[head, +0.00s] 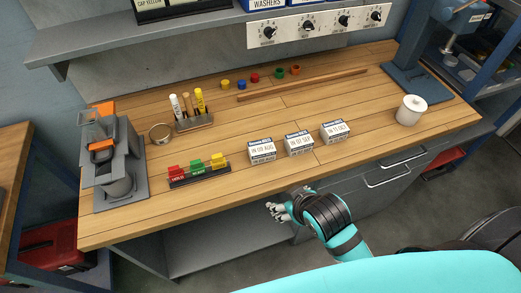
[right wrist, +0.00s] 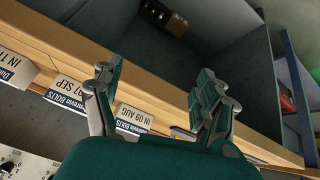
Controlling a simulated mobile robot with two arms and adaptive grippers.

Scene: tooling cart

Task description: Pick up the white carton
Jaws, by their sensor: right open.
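My right gripper (head: 273,208) is open and empty, in front of the bench edge, apart from the cartons. It also shows in the right wrist view (right wrist: 158,72). My left gripper is not in view.
Coloured blocks on a rack (head: 199,172), a marker holder (head: 193,122), a tape ring (head: 160,132) and a grey machine (head: 115,165) stand left. A wooden strip (head: 303,85) lies behind. The bench's middle is clear.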

